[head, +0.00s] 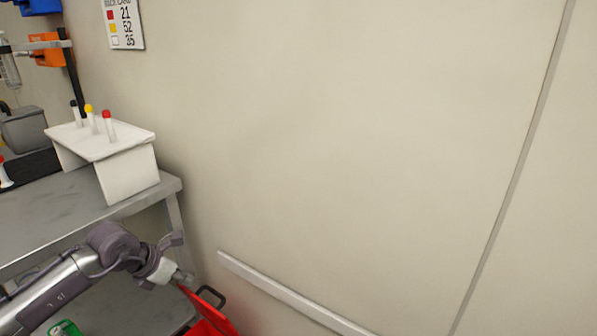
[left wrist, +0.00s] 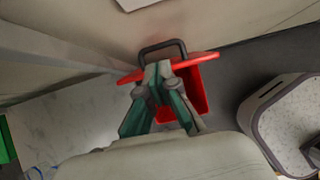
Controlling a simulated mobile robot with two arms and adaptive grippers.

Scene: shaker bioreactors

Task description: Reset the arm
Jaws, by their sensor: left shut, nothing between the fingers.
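My left arm comes in from the lower left of the head view, beside the front edge of the metal bench. My left gripper (head: 184,278) is at its end, in front of the red bin (head: 212,322) in this view. In the left wrist view the two fingers of the left gripper (left wrist: 158,72) are together, shut and empty, over the red bin (left wrist: 197,88). The fingers hide part of the bin and its red lid; I cannot tell whether they touch it. My right gripper is not in view.
A white rack (head: 130,172) with several capped tubes stands on the metal bench (head: 55,212). The bin's dark handle (head: 211,294) is close to my gripper. A pale wall (head: 360,130) with a low rail (head: 290,296) fills the right. A grey-rimmed container (left wrist: 290,118) stands right of the bin.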

